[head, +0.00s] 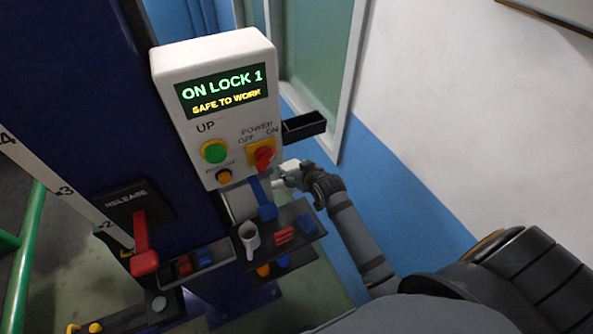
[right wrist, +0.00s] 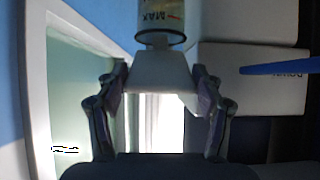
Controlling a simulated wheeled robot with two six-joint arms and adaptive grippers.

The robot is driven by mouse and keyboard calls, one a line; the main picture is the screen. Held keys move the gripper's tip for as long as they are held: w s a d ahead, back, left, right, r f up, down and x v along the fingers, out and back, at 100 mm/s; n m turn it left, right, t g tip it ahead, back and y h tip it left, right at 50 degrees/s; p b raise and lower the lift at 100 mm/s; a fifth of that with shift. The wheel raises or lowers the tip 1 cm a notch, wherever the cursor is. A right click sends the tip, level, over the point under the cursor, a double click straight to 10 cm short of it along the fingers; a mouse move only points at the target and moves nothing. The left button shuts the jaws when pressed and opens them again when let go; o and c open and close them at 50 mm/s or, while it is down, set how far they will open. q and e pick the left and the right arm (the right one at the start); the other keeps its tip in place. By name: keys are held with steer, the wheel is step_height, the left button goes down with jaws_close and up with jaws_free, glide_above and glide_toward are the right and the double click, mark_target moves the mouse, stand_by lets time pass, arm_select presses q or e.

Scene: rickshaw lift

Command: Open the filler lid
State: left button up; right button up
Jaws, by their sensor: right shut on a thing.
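The filler lid (right wrist: 158,72) is a pale grey-white block in the right wrist view. It sits against the end of a clear reservoir (right wrist: 160,18) with an upside-down MAX mark. My right gripper (right wrist: 162,78) is shut on the lid, one finger on each side. In the head view, my right gripper (head: 291,175) is just right of the white control box (head: 212,120), at the column's side. The pale piece at its fingertips is small there, and the reservoir is mostly hidden. Whether the lid has lifted I cannot tell. My left gripper is not in view.
The box display reads ON LOCK 1, SAFE TO WORK. A black bracket (head: 304,126) juts out above my right gripper. A red release lever (head: 143,252) is at left. A blue-white wall (head: 455,130) bounds the right.

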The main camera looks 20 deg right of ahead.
steer(key=shift+w+r+g, duration=0.1)
steer(key=shift+g, duration=0.2)
steer(key=o, duration=1.7)
steer(key=v, duration=1.2)
